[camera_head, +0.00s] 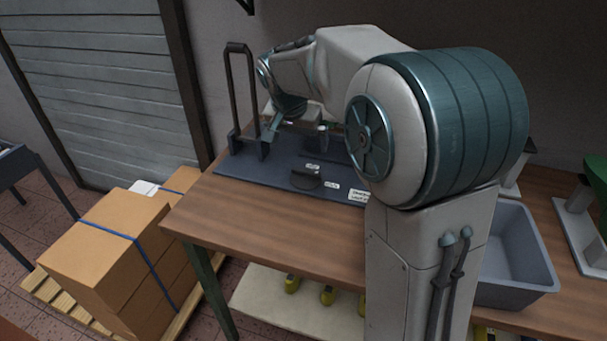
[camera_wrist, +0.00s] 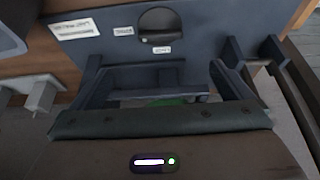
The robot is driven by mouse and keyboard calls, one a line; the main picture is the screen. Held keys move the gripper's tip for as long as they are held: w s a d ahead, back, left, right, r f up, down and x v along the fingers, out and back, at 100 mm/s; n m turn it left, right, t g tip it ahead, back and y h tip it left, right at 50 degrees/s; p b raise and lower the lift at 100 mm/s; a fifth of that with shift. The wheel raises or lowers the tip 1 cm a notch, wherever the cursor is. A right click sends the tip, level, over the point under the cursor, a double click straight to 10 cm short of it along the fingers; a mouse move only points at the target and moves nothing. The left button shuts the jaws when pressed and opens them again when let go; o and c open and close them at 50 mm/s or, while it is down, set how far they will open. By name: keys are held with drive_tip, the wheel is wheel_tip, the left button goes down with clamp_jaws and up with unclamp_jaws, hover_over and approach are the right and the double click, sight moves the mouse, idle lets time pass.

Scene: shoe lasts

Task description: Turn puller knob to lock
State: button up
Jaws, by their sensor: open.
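The dark puller knob (camera_head: 305,180) is a half-round dial on a dark blue-grey base plate (camera_head: 235,167) on the table. Small white labels sit beside it. In the wrist view the knob (camera_wrist: 158,22) is at the top centre, with one label (camera_wrist: 124,31) to its left and another (camera_wrist: 162,50) just below. My gripper (camera_wrist: 163,78) is open, its two fingers spread, apart from the knob. In the head view my gripper (camera_head: 290,135) is over the back of the plate, behind the knob, partly hidden by my arm. I cannot read the labels clearly.
A tall dark frame (camera_head: 228,85) stands at the plate's left end, close to my gripper. A grey bin (camera_head: 520,240) and a green machine (camera_head: 594,185) are at the right. Strapped cardboard boxes (camera_head: 100,245) stand left of the table. The wooden tabletop (camera_head: 270,222) in front is clear.

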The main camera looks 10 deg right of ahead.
sight(306, 171)
drive_tip(key=x, duration=1.3)
drive_tip(key=shift+w+d+f, duration=0.15)
drive_tip(key=shift+w+f, duration=0.05)
drive_tip(key=shift+f, duration=0.1)
drive_tip(key=c, duration=1)
